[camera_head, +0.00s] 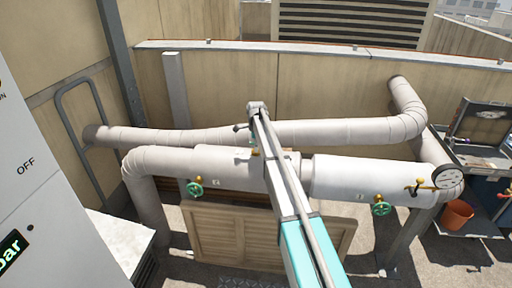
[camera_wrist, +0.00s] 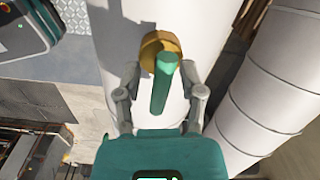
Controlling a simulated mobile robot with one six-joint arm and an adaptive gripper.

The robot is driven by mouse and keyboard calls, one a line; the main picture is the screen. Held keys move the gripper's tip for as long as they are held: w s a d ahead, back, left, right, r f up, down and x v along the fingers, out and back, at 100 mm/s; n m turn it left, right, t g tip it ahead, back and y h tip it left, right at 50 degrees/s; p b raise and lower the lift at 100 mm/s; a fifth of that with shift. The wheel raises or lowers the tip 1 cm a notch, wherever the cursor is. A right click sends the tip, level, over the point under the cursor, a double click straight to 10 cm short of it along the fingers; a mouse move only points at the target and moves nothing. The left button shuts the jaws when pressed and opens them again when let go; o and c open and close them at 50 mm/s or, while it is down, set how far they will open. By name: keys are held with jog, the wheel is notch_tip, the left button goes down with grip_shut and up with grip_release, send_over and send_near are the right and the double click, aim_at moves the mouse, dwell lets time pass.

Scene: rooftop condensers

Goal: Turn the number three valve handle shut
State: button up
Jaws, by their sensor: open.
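A white pipe (camera_head: 335,178) runs across the head view. A green handwheel on a brass stem (camera_head: 380,208) sits on its right part beside a small plate that looks like a 3. Another green handwheel (camera_head: 195,188) sits at left beside a plate like a 2. My arm reaches up between them. In the wrist view my gripper (camera_wrist: 162,75) is open over a pipe, one finger on each side of a green handle (camera_wrist: 160,92) with a brass base (camera_wrist: 152,48). Contact cannot be told. In the head view my arm hides most of this spot, so that handle's number is not readable.
A second pipe (camera_head: 335,130) runs behind. A round gauge (camera_head: 447,177) and a brass fitting (camera_head: 419,187) stand at the pipe's right end. An orange bucket (camera_head: 457,213) sits on a cart at right. A louvred wooden box (camera_head: 228,235) stands below the pipe.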

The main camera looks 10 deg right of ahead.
grip_shut()
jog(key=shift+n, duration=0.4)
jog(key=n, duration=0.7)
jog(key=shift+s+n, duration=0.1)
jog(key=shift+n, duration=0.3)
jog(key=n, duration=0.5)
jog(key=shift+n, duration=2.2)
jog(key=shift+d, duration=0.1)
